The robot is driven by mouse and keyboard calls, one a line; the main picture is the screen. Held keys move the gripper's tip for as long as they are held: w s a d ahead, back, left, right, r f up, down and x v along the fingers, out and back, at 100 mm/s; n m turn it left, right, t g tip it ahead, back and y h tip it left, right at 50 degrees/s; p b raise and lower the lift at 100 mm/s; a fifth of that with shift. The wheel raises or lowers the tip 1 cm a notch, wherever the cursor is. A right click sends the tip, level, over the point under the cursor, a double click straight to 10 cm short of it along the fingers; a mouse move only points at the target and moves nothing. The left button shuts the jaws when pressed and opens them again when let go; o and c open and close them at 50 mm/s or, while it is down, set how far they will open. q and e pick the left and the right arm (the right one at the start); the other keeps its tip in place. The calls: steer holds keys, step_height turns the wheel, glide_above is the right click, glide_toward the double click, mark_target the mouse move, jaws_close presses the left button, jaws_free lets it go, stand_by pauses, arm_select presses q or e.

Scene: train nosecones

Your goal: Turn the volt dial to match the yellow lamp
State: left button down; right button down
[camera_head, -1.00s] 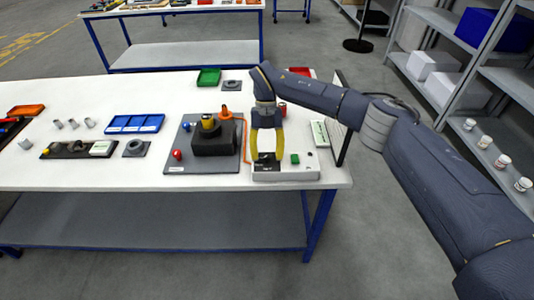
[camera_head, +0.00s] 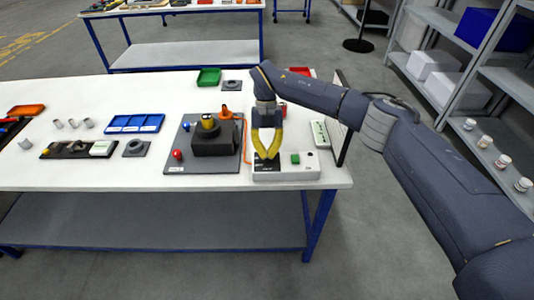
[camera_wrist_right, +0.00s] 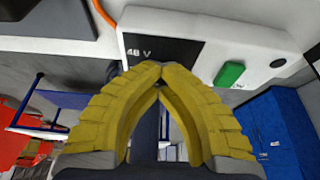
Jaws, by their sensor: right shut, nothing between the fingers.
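The white test box (camera_head: 300,174) stands near the front right of the white table. It has a dark panel (camera_wrist_right: 165,48) marked "48 V" in the right wrist view and a green button (camera_head: 295,159), which also shows in the right wrist view (camera_wrist_right: 229,74). My right gripper (camera_head: 267,158) has yellow fingers and is over the dark panel. Its fingertips (camera_wrist_right: 152,72) meet, shut with nothing between them, at the panel's edge by the "48 V" mark. I cannot make out the dial or a lit yellow lamp. My left gripper is not in view.
A grey board (camera_head: 190,167) with a black block (camera_head: 214,140) and a red knob (camera_head: 177,155) lies left of the box. An orange cable (camera_head: 243,125) runs between them. A white power strip (camera_head: 320,134) lies to the right.

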steer(key=shift+s+f, duration=0.1)
steer(key=shift+s, duration=0.05)
steer(key=shift+s+m+y, duration=0.1)
steer(key=shift+m+y, duration=0.5)
steer(key=shift+m, duration=0.9)
steer(key=c, duration=1.2)
jaws_free()
steer(key=shift+o, duration=0.2)
steer(key=v, duration=1.2)
